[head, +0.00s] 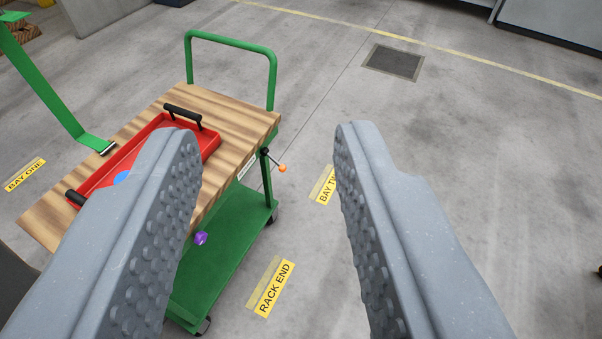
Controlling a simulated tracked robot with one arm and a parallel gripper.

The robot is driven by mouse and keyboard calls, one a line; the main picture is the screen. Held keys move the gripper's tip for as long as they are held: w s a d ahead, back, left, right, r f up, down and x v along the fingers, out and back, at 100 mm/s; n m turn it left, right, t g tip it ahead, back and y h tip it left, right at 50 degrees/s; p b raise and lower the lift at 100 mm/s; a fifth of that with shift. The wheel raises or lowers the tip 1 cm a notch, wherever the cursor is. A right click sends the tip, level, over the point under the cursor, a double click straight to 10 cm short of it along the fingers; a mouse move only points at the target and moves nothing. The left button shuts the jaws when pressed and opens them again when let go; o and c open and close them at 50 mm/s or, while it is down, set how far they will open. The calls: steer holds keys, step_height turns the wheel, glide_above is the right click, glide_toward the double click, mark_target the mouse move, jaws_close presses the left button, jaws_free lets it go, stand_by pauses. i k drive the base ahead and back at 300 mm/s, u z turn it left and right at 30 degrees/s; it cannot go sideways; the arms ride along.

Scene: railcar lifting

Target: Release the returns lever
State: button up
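My gripper (268,135) is open and empty, its two grey studded fingers wide apart in the foreground. Beyond them stands a green cart (230,250) with a wooden top. A short black lever with an orange tip (282,168) sticks out from the cart's right side, in the gap between my fingers and apart from both. A purple knob (201,238) shows lower on the cart, close beside my left finger. A small pale label by the cart's edge is too small to read, so I cannot tell which one is the returns lever.
A red tray (212,143) with black handles lies on the wooden top (235,118), holding something blue, partly hidden by my left finger. A green arm (45,85) reaches the top's left edge. Yellow floor labels include RACK END (273,290). Floor to the right is clear around a dark grate (393,62).

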mark_target(265, 152)
steer(key=u, duration=0.05)
steer(key=i, duration=1)
steer(key=z, duration=0.05)
steer(key=k, duration=1.35)
steer(key=z, duration=0.35)
steer(key=i, duration=0.7)
